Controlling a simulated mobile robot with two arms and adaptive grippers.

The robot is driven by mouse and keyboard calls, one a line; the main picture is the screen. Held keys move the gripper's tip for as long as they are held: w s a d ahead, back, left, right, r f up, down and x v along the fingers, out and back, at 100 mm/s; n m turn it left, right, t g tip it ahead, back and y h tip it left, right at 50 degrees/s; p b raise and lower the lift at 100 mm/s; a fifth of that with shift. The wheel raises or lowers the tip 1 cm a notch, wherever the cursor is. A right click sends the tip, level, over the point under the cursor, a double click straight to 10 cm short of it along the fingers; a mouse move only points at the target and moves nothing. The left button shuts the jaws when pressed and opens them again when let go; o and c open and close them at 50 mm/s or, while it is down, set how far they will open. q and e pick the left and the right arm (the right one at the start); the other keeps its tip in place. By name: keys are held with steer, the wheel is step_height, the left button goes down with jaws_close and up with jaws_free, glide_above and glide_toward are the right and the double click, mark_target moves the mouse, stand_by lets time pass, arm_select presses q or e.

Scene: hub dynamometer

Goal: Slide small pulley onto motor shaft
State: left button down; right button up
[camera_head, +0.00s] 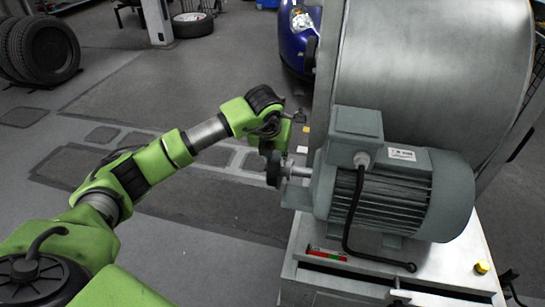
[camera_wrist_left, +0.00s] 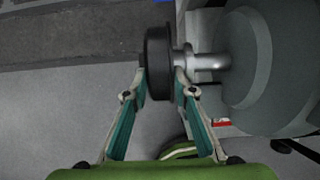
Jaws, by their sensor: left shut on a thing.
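The small pulley (camera_head: 273,169) is a dark disc at the left end of the motor shaft (camera_head: 299,172). The grey motor (camera_head: 390,195) stands on a pale base. My left gripper (camera_head: 272,148) reaches the pulley from above and is shut on it. In the left wrist view the pulley (camera_wrist_left: 158,60) sits between the two fingertips (camera_wrist_left: 160,78), its light hub facing the metal shaft (camera_wrist_left: 208,61). Hub and shaft look in line and meet or nearly meet; I cannot tell how far the shaft is inside. My right gripper is not in view.
A large metal drum (camera_head: 435,70) stands behind the motor. A black cable (camera_head: 350,215) runs down the motor's front. The floor left of the base is clear; tyres (camera_head: 45,50) stand far back.

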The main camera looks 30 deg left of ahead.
arm_select(q)
steer(key=shift+r, duration=0.1)
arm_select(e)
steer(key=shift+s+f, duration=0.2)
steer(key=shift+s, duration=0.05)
arm_select(q)
steer(key=shift+w+d, duration=0.1)
steer(key=shift+d, duration=0.05)
steer(key=shift+w+d, duration=0.2)
steer(key=shift+d, duration=0.55)
steer(key=shift+d, duration=0.3)
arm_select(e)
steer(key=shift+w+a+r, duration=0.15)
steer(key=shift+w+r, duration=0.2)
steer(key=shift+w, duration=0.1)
arm_select(q)
steer(key=c, duration=1.6)
jaws_free()
steer(key=shift+f, duration=0.2)
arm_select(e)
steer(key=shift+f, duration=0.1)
